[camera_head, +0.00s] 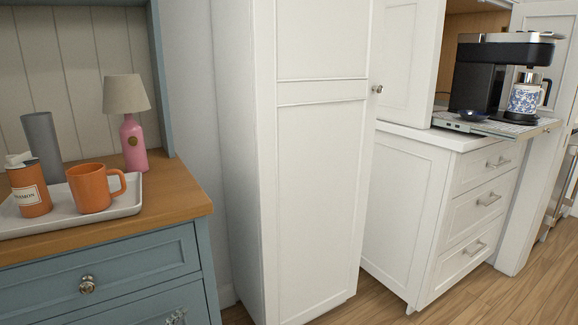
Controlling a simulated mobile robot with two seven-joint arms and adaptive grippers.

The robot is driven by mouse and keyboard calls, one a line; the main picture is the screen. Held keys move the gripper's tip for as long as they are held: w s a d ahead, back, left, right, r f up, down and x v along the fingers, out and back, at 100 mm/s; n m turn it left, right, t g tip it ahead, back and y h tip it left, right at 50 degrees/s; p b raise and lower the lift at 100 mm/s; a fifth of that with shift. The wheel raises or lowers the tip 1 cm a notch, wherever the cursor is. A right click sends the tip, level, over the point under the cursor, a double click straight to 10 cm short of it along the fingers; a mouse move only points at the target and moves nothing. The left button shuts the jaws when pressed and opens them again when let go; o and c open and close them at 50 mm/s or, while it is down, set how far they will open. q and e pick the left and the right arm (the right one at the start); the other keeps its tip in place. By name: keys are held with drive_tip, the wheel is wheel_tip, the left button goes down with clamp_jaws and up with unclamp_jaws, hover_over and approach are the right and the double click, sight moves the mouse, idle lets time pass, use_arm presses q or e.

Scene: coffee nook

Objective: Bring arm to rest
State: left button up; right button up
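Neither of my arms nor grippers shows in the head view, so I cannot see their pose or whether they hold anything. A black coffee machine (482,78) stands at the upper right on a pull-out shelf (541,127). A blue-and-white patterned container with a dark handle (524,98) is under its spout.
A pink lamp (133,145) stands behind. A tall white cupboard (318,190) fills the middle.

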use_arm(q)
drive_tip(key=s+a+f+n+g, duration=0.1)
drive_tip(key=s+a+f+g, duration=0.1)
drive_tip(key=s+f, duration=0.5)
drive_tip(key=s+a+f+n+g+y, duration=0.1)
drive_tip(key=s+a+f+g, duration=0.1)
drive_tip(key=s+f+g, duration=0.2)
drive_tip(key=s+a+f+n+g, duration=0.2)
drive_tip(key=s+f, duration=0.8)
drive_tip(key=s, duration=0.6)
drive_tip(key=shift+s+a+f+g+y, duration=0.15)
drive_tip(key=shift+a+f+g+y, duration=0.2)
drive_tip(key=shift+g, duration=0.45)
